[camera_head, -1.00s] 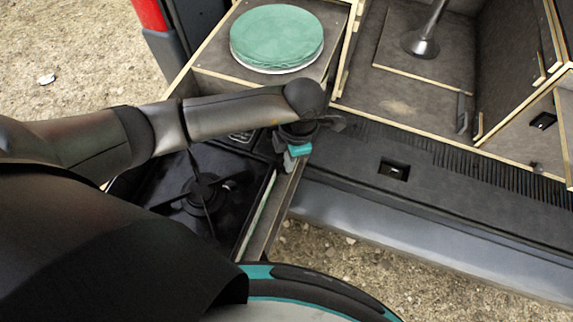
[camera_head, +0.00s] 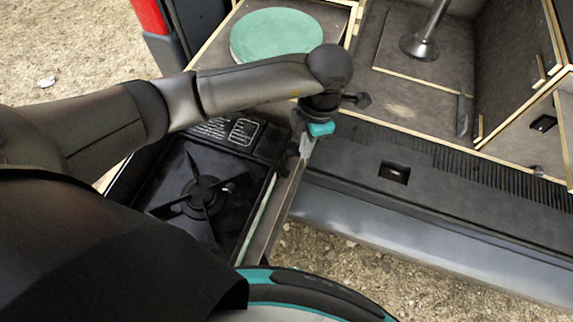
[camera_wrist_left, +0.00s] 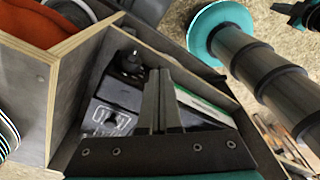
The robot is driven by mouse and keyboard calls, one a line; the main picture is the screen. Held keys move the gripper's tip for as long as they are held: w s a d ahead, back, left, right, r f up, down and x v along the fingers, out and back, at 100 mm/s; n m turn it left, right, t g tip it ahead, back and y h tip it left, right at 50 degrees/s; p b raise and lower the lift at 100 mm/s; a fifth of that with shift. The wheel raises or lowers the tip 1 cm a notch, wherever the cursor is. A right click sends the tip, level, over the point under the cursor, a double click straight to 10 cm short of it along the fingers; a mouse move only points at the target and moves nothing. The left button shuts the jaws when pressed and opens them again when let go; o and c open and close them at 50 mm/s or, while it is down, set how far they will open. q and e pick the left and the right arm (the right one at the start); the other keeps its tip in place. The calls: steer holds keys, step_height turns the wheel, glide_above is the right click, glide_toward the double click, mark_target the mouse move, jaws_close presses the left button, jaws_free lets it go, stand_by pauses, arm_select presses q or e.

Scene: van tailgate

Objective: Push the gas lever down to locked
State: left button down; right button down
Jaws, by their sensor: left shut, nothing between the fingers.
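The black camping stove (camera_head: 231,190) sits in the pulled-out drawer (camera_head: 264,222), with its burner (camera_head: 203,192) at the middle and a printed panel at its far end. The panel (camera_wrist_left: 107,120) also shows in the left wrist view, with a dark round knob-like part (camera_wrist_left: 131,62) beyond it. I cannot make out the gas lever for certain in either view. My left gripper (camera_head: 303,158) is shut and empty, pointing down over the drawer's right side beside the stove. Its fingers (camera_wrist_left: 160,80) stand together in the left wrist view.
A round teal-topped seat or lid (camera_head: 277,34) is on the box behind the arm. A wooden cabinet and a metal table leg (camera_head: 425,35) stand to the right. The dark tailgate sill (camera_head: 430,185) runs along the right. Gravel lies below. In the left wrist view a wooden wall (camera_wrist_left: 66,90) rises close at left.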

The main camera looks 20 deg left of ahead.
arm_select(q)
step_height(320, 180, up, 10)
steer(key=shift+w+d+r, duration=0.15)
steer(key=shift+w+d, duration=0.15)
steer(key=shift+d, duration=0.15)
stand_by(0.3)
